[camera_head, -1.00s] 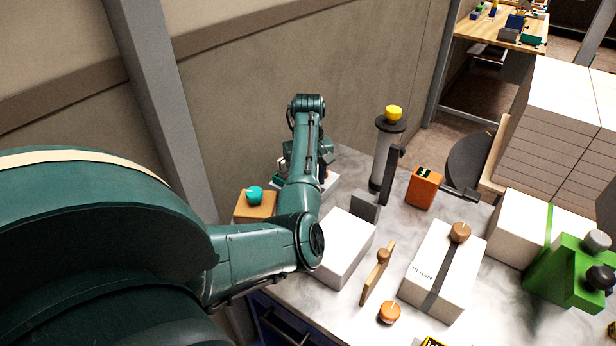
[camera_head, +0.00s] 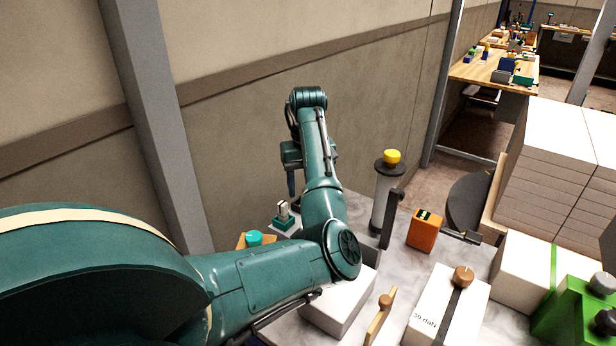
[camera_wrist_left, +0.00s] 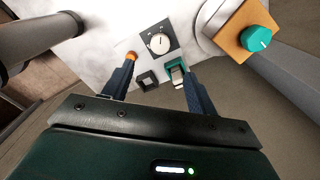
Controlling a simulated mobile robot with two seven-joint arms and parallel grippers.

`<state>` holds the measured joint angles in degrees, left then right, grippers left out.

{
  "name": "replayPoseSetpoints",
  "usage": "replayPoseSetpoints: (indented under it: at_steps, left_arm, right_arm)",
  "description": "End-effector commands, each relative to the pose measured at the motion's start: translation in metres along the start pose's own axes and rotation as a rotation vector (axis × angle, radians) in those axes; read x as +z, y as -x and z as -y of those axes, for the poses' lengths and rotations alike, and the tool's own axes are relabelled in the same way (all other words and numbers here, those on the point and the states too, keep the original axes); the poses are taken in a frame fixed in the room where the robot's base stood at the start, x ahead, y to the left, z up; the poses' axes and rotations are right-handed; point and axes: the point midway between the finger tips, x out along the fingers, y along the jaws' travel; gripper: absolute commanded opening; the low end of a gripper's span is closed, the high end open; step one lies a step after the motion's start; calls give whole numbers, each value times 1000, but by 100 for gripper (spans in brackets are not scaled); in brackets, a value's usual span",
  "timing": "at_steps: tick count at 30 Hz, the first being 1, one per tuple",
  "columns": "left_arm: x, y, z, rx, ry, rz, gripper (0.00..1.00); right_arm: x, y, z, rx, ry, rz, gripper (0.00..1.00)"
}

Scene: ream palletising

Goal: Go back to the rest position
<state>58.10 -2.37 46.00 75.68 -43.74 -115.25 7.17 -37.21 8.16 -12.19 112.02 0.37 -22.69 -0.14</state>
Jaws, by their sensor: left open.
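My left gripper (camera_head: 291,185) is raised above the far left corner of the marble-topped table. In the left wrist view its two fingers (camera_wrist_left: 160,72) are spread apart with nothing held between them. A small teal holder with a pale upright piece (camera_head: 284,216) stands on the table below the gripper. It also shows near the right finger in the wrist view (camera_wrist_left: 177,70), apart from it. A dark square ring (camera_wrist_left: 147,80) lies beside it. My right gripper is not in view.
A dial (camera_wrist_left: 160,43) and an orange block with a teal knob (camera_wrist_left: 230,36) are near the gripper. A white box (camera_head: 338,306) sits under my forearm. A yellow-topped cylinder (camera_head: 383,195) and orange box (camera_head: 424,230) stand to the right. A wall (camera_head: 245,130) runs behind; stacked reams (camera_head: 555,170) are farther right.

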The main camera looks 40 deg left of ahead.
Motion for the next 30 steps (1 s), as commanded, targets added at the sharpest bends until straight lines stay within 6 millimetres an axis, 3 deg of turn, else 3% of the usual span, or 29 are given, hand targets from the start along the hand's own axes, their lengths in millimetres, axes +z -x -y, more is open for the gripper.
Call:
replayPoseSetpoints:
  at_steps: [7,30]
  left_arm:
    - [0,18,0,1,-1,0,58]
    - [0,18,0,0,-1,-1,58]
  right_arm:
    - [2,0,0,0,1,5,36]
    - [0,-1,0,0,3,2,36]
